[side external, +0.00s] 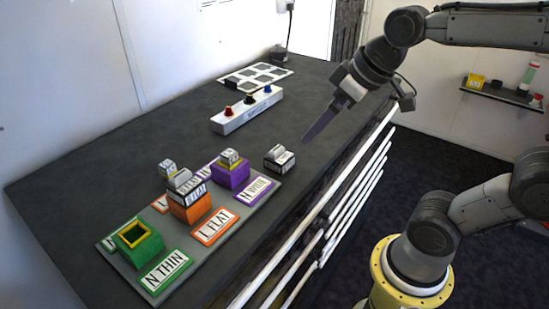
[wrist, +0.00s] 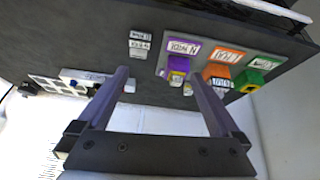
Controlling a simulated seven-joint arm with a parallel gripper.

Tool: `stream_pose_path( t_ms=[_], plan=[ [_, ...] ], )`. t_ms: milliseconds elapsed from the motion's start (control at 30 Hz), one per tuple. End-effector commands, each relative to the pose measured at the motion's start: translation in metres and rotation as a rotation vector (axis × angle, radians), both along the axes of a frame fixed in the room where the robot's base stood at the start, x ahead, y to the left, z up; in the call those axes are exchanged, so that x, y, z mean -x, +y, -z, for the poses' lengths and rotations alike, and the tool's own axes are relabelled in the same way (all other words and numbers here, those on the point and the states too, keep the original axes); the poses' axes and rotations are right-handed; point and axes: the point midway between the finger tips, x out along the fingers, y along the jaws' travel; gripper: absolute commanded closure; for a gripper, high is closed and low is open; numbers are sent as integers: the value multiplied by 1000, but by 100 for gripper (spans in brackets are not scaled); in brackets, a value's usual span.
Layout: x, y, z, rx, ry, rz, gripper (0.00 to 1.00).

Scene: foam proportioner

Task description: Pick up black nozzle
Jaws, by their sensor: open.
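A white rack (side external: 247,110) on the dark bench holds a row of small nozzles. A dark nozzle (side external: 248,98), which looks black, stands upright in the middle. A red one (side external: 228,110) is at the near end and a blue-looking one (side external: 267,89) at the far end. My gripper (side external: 306,140) is open and empty, low over the bench near its front edge, to the right of the rack and apart from it. In the wrist view my gripper's two fingers (wrist: 158,75) are spread. The rack (wrist: 72,74) is partly behind the left finger there, and its nozzles are too small to tell.
A grey-black labelled block (side external: 279,158) stands close to my gripper. A grey board (side external: 150,280) holds green (side external: 150,250), orange (side external: 190,208) and purple (side external: 230,178) holders with label plates. A white grid plate (side external: 270,72) lies behind the rack. Bench between rack and gripper is clear.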

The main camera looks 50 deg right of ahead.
Motion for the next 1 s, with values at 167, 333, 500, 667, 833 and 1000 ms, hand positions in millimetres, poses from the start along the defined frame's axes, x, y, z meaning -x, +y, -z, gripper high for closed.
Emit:
stream_pose_path(
  t_ms=[167,333,500,667,833,1000],
  plan=[
    [-63,-28,12,-11,72,50,0],
    [-79,-45,34,-28,134,96,0],
    [-85,-48,53,-30,147,106,0],
    [-97,-48,82,-31,147,105,0],
    [-107,-48,106,-30,145,106,0],
    [-111,-48,116,-29,142,105,0]
  ],
)
